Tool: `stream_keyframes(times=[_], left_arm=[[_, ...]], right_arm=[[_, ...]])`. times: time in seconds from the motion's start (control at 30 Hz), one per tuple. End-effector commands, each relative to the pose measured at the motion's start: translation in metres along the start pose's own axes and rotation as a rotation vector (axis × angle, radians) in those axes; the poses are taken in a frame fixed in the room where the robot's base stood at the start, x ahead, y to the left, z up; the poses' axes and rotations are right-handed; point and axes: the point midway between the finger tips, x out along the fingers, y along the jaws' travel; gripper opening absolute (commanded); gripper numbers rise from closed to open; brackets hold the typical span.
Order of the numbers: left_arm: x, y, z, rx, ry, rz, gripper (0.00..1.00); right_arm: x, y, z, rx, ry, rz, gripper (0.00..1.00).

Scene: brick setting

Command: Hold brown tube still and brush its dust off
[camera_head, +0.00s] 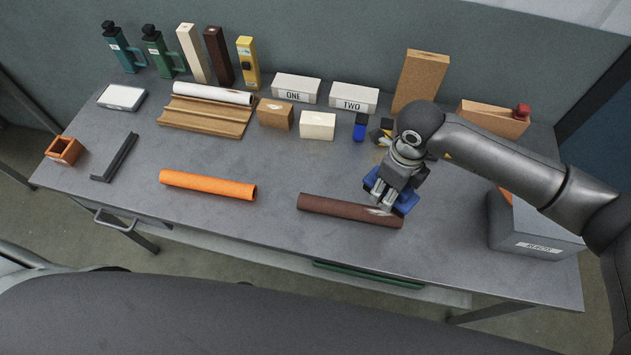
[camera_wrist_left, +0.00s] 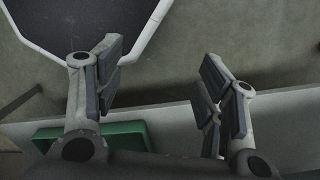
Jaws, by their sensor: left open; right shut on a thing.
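The brown tube (camera_head: 340,208) lies on the grey table near its front edge, with a pale dusty patch (camera_head: 378,211) near its right end. My right gripper (camera_head: 381,199) is over that end, shut on a blue brush (camera_head: 405,203) whose body shows on both sides of the fingers. The brush is at or just above the dusty patch; I cannot tell if it touches. My left gripper (camera_wrist_left: 158,58) is open and empty in the left wrist view, with floor and a table edge beyond it. It does not show in the head view.
An orange tube (camera_head: 208,186) lies left of the brown one. Behind are a wooden grooved rack (camera_head: 205,118) with a white tube, blocks, white boxes marked ONE (camera_head: 296,88) and TWO (camera_head: 354,98), and bottles. A grey bin (camera_head: 535,228) stands at right.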

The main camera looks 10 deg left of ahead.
Motion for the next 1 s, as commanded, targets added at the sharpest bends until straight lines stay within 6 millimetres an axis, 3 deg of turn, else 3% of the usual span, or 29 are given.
stream_keyframes(times=[0.1,0.3,0.57,0.73,0.87,1.0], left_arm=[[-0.026,0.007,-0.022,0.081,-0.057,0.036,0.64],[-0.075,0.025,-0.041,0.239,-0.174,0.106,0.64],[-0.150,0.049,-0.044,0.488,-0.344,0.195,0.64],[-0.213,0.063,-0.048,0.693,-0.430,0.235,0.64],[-0.270,0.084,-0.088,0.855,-0.332,0.215,0.64],[-0.326,0.103,-0.147,0.940,-0.107,0.143,0.64]], right_arm=[[0.000,0.000,0.000,0.000,-0.001,0.000,0.24],[0.000,0.000,0.000,0.000,-0.001,0.000,0.24],[0.000,0.000,0.000,0.000,0.000,0.000,0.24],[0.000,0.000,0.000,0.000,0.000,0.000,0.24],[0.000,0.000,0.000,0.000,0.000,0.000,0.24],[0.000,0.000,0.000,0.000,0.000,0.000,0.24]])
